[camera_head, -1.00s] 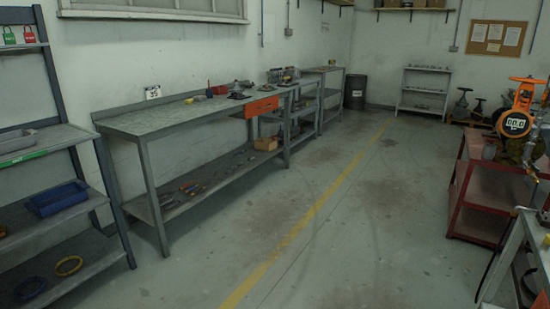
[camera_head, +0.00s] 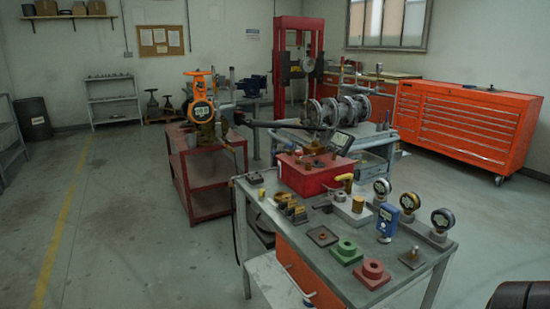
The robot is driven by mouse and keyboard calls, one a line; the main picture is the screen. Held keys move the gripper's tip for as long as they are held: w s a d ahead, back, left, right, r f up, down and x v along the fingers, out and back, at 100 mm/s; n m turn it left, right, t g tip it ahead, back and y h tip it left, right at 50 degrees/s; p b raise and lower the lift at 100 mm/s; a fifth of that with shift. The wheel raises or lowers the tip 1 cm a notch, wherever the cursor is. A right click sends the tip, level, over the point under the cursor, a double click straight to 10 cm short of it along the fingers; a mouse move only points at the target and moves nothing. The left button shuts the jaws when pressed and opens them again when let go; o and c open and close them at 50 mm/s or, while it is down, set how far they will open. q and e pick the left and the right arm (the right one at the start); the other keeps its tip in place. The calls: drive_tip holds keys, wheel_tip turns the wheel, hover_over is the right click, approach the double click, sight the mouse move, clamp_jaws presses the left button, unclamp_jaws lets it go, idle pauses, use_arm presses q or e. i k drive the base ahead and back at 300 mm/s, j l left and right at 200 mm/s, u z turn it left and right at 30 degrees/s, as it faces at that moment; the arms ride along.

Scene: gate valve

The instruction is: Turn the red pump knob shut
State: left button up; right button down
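A red box-shaped unit (camera_head: 306,178), which looks like a hand pump, sits on the near workbench. A long dark lever (camera_head: 275,124) reaches left from above it. Neither of my grippers is in view.
The near workbench (camera_head: 318,282) holds several gauges (camera_head: 382,187), a green block (camera_head: 346,252) and a red block (camera_head: 372,272). A red cart (camera_head: 203,180) carries an orange handwheel valve (camera_head: 200,98). An orange tool cabinet (camera_head: 470,122) stands right. The left floor is clear.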

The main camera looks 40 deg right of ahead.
sight(299, 154)
drive_tip(key=i+z, duration=0.1)
drive_tip(key=z, duration=0.35)
drive_tip(key=i+j+z, duration=0.1)
drive_tip(key=z, duration=0.35)
drive_tip(key=j+z, duration=0.2)
drive_tip(key=z, duration=0.25)
drive_tip(key=i+j+z, duration=0.15)
drive_tip(key=z, duration=0.25)
drive_tip(key=i+j+z, duration=0.1)
drive_tip(key=z, duration=0.3)
drive_tip(key=j+z, duration=0.35)
drive_tip(key=i+l, duration=0.05)
